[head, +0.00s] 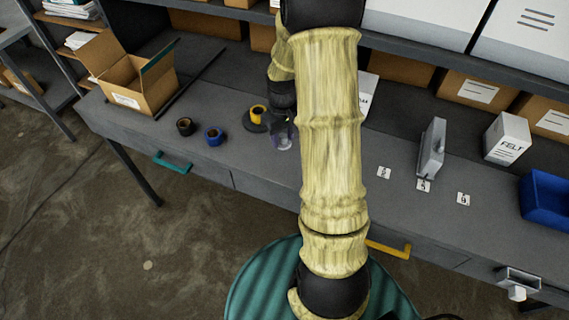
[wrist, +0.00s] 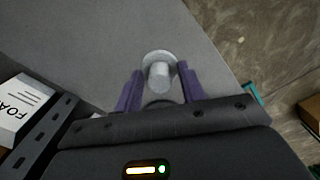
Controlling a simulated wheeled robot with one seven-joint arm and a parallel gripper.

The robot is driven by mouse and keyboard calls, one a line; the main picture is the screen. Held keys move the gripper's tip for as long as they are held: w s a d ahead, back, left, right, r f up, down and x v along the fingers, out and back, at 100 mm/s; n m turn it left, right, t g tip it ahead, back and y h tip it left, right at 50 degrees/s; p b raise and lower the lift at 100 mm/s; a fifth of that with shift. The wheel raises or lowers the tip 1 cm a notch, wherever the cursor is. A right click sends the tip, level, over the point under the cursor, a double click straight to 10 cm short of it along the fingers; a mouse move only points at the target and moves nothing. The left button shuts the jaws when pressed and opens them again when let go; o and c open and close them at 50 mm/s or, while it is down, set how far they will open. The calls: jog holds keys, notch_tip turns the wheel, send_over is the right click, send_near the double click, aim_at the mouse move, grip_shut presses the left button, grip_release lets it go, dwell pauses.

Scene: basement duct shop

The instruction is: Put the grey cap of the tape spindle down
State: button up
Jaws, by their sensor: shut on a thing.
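My gripper (wrist: 160,88) is shut on the grey cap (wrist: 159,70), which shows between its two purple fingers in the wrist view as a pale round piece with a wider rim. The bench top is behind the cap; I cannot tell whether the cap touches it. In the head view my gripper (head: 281,138) is low over the bench, just right of the tape spindle, and the cap is hard to make out.
A blue tape roll (head: 214,136) and a black tape roll (head: 185,126) lie left of the spindle. An open carton (head: 128,88) stands at the bench's left end. A white box (wrist: 15,105) marked FOA is near my gripper. Bare bench (head: 255,165) lies in front.

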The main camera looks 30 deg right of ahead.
jog(key=p, duration=0.1)
send_over(284, 164)
jog(key=f, duration=0.4)
jog(key=shift+a+f, duration=0.3)
jog(key=shift+f, duration=0.05)
jog(key=shift+d+f, duration=0.15)
jog(key=shift+f, duration=0.2)
jog(key=shift+d+f, duration=0.15)
jog(key=shift+d, duration=0.1)
jog(key=shift+a, duration=0.1)
jog(key=shift+s+f, duration=0.1)
jog(key=shift+f, duration=0.1)
jog(key=shift+a+f+p, duration=0.1)
jog(key=shift+f+p, duration=0.65)
jog(key=shift+f, duration=1.15)
